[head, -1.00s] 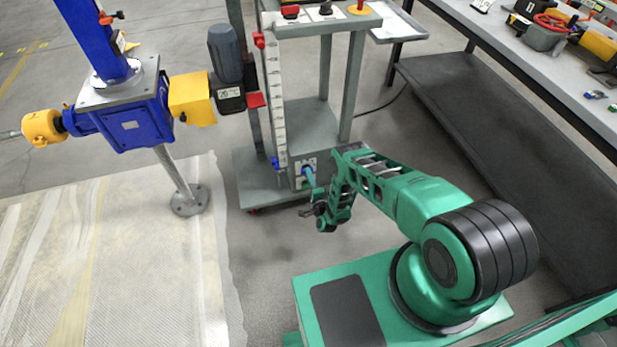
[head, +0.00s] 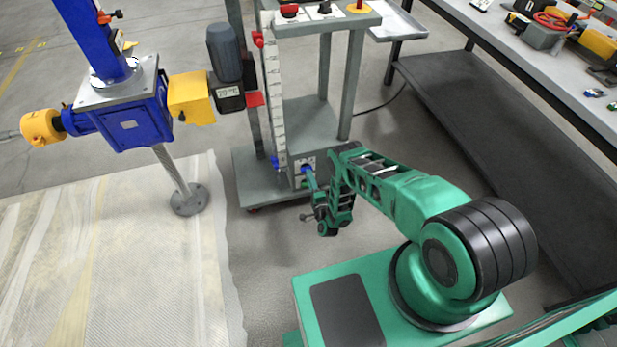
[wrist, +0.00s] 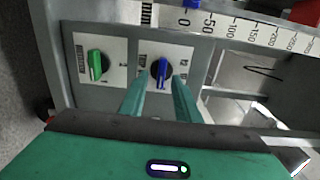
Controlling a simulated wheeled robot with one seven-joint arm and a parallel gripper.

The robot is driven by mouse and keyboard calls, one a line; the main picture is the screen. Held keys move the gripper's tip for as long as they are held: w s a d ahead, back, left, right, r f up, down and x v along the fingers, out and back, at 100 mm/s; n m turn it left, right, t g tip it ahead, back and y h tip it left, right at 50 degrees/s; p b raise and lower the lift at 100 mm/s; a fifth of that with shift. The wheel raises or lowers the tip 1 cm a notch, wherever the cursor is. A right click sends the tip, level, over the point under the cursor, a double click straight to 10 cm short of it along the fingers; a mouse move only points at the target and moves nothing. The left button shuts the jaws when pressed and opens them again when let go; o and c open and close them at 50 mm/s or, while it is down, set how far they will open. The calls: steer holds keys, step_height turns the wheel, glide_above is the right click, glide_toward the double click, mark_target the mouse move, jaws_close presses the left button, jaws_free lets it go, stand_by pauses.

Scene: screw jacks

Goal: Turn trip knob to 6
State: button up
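In the wrist view two knobs sit on pale plates on a grey panel: a green knob (wrist: 97,65) at left and a blue knob (wrist: 161,71) to its right. The fingers stand apart, and I see no clear contact with the knob. In the head view my gripper (head: 312,183) is low at the front of the grey stand (head: 316,125), partly hiding the panel.
A scale strip (wrist: 250,30) with a blue pointer (wrist: 191,4) runs above the knobs. A workbench (head: 520,50) with tools is at right.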

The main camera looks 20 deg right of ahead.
steer(key=s, duration=0.8)
steer(key=shift+s, duration=0.25)
steer(key=shift+s+f, duration=0.1)
